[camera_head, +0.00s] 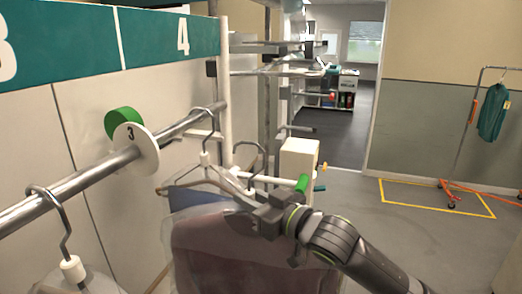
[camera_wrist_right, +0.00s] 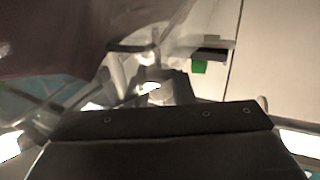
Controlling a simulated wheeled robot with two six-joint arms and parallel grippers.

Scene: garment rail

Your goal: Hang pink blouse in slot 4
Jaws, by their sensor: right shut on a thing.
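My right gripper (camera_head: 262,212) is shut on the neck of a hanger (camera_head: 249,160). From it hangs a dull mauve-pink garment in a clear cover (camera_head: 245,255), which I take for the pink blouse. Its hook stands upright, to the right of the rail (camera_head: 95,175), and appears apart from it. Slot 4 lies under the sign "4" (camera_head: 183,37), beyond the round divider marked 3 (camera_head: 136,148). In the right wrist view, the garment (camera_wrist_right: 80,35) fills the upper left and the gripper (camera_wrist_right: 155,90) is at the hanger's neck. My left gripper is out of view.
Another hanger (camera_head: 205,130) hooks on the rail in slot 4, with a bluish garment (camera_head: 195,195) below. A hanger (camera_head: 65,240) hangs at the near left. A white post (camera_head: 225,90) stands at the rail's far end. Open floor (camera_head: 380,240) lies to the right.

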